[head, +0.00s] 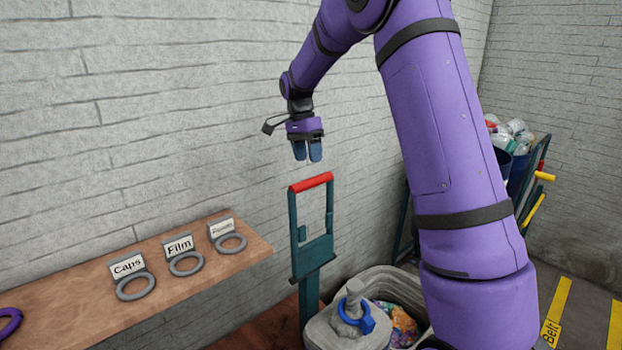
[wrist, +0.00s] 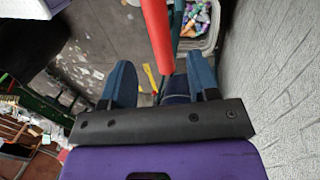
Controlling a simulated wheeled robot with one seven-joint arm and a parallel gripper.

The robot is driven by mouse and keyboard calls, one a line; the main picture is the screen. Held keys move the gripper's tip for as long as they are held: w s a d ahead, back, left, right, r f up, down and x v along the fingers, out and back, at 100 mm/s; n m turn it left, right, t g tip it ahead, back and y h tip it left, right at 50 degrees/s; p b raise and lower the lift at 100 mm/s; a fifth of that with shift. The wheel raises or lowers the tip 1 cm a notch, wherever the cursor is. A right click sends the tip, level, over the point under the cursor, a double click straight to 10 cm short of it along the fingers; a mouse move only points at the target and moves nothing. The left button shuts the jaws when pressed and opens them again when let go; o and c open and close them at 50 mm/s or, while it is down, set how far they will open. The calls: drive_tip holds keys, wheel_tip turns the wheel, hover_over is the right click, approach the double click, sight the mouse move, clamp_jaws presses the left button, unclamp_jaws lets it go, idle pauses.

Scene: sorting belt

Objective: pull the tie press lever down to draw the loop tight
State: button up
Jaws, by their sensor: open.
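The tie press is a dark teal frame (head: 313,255) standing by the wall, with a red lever bar (head: 311,182) across its top. My gripper (head: 308,156) is above the red bar, pointing down, apart from it in the head view. In the wrist view the red bar (wrist: 156,35) runs from the top edge to between my two blue fingers (wrist: 160,84), which stand apart with nothing held. Below the press, a grey tied bag neck (head: 354,298) has a blue loop (head: 356,318) around it. How tight the loop is, I cannot tell.
A wooden shelf (head: 60,305) at left holds grey rings under labels Caps, Film and a third I cannot read clearly. A grey bin (head: 408,275) with colourful waste stands beside the bag. A blue container (head: 520,170) of waste is behind my arm. The wall is close behind the press.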

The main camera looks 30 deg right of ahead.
drive_tip(key=x, duration=0.7)
drive_tip(key=shift+c, duration=0.3)
clamp_jaws()
